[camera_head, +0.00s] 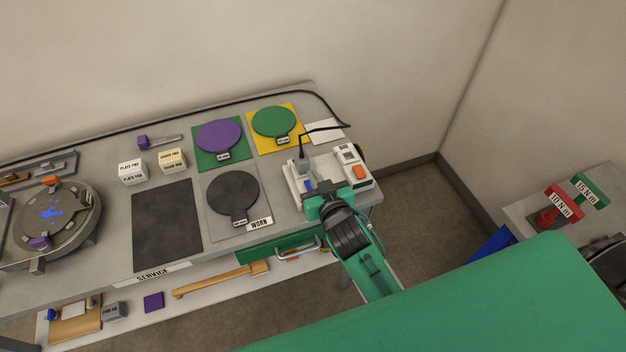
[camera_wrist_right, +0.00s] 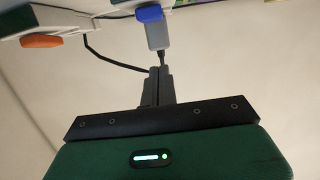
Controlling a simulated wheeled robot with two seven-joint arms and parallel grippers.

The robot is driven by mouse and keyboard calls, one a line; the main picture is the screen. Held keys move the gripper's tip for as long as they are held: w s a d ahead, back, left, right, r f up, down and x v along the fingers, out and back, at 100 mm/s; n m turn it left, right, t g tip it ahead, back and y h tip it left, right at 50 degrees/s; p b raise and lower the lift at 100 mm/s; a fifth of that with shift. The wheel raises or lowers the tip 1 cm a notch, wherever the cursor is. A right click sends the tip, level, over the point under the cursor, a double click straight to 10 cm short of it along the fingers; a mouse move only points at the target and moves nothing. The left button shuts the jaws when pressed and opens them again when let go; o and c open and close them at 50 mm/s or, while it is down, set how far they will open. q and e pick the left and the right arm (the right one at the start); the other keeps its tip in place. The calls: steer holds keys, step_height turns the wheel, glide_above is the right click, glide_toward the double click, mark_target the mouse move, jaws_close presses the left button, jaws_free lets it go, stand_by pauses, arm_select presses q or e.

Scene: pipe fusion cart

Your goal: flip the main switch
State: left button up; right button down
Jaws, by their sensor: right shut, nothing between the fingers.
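A white switch box (camera_head: 352,165) with an orange rocker (camera_head: 360,172) stands at the right end of the bench. Beside it is a white power block (camera_head: 297,182) with a black plug and cable and a small blue part (camera_head: 309,186). No label tells which one is the main switch. My right gripper (camera_head: 313,197) is over the front of the power block, its tips partly hidden. In the wrist view its fingers (camera_wrist_right: 160,84) are shut and empty; the orange rocker (camera_wrist_right: 42,41) and a blue-capped grey piece (camera_wrist_right: 157,34) show above them. Contact cannot be told. My left gripper is out of view.
A green disc (camera_head: 274,122), a purple disc (camera_head: 219,136) and a dark worn disc (camera_head: 233,193) lie on the bench to the left. A black cable (camera_head: 330,128) runs behind the boxes. A green drawer (camera_head: 275,249) is below the front edge.

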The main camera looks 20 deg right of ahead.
steer(key=shift+x, duration=0.9)
step_height(320, 180, down, 3)
steer(key=shift+r+p, duration=0.25)
steer(key=shift+p, duration=0.2)
steer(key=shift+s+f, duration=0.15)
steer(key=shift+f, duration=0.65)
steer(key=shift+f, duration=0.25)
steer(key=shift+w, duration=0.3)
steer(key=shift+r, duration=0.1)
